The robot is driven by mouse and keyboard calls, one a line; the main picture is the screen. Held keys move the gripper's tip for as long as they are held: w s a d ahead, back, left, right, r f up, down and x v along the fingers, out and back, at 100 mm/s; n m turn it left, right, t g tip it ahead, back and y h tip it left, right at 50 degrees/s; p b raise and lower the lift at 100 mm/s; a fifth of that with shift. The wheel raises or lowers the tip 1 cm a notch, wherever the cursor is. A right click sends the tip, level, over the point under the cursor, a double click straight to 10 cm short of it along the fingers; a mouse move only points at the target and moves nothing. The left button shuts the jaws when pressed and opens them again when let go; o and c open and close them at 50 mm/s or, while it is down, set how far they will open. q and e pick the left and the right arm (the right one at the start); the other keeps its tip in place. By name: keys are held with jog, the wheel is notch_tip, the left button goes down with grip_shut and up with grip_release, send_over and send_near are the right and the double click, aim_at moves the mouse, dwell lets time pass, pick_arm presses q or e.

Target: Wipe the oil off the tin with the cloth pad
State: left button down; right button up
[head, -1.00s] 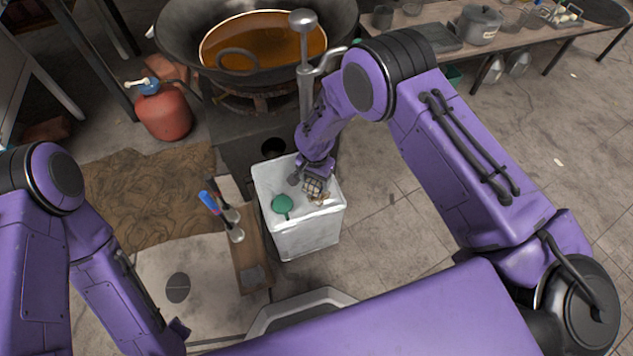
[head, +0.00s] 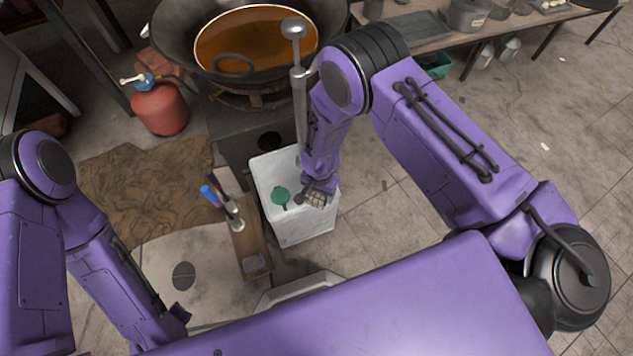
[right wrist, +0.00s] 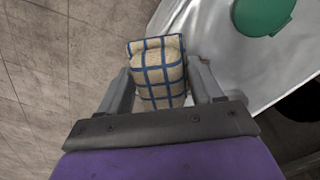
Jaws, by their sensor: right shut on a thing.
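The tin (head: 305,229) is a white, box-shaped container standing on the floor in the middle of the head view, with a green cap (head: 281,196) on its top. My right gripper (head: 314,196) is over the right edge of the tin's top. It is shut on the cloth pad (right wrist: 158,76), a cream pad with blue checks, seen between the fingers in the right wrist view. In that view the tin's top (right wrist: 212,50) lies right of the pad; whether they touch I cannot tell. No oil can be made out on the tin. The left gripper is not visible; only my left arm shows.
A large pan of brown oil (head: 255,42) sits on a stove behind the tin, with a metal-handled tool (head: 298,90) upright beside it. A red gas cylinder (head: 160,108) is at back left.

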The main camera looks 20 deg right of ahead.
jog(key=shift+f, duration=0.1)
jog(key=shift+w, duration=0.15)
jog(key=w+b, duration=0.1)
jog(key=w, duration=0.1)
jog(key=shift+w+f+b, duration=0.2)
jog(key=shift+w+b, duration=0.15)
jog(key=shift+b, duration=0.05)
jog(key=shift+w+r, duration=0.1)
jog(key=shift+w, duration=0.35)
jog(key=w+b, duration=0.2)
jog(key=shift+w+a+f, duration=0.1)
jog(key=shift+w+f, duration=0.1)
jog(key=shift+w, duration=0.2)
jog(key=shift+w+r+b, duration=0.15)
jog(key=shift+w+b, duration=0.15)
jog(key=shift+w, duration=0.15)
jog(key=shift+w+r, duration=0.1)
notch_tip(320, 180, up, 6)
jog(key=p, duration=0.5)
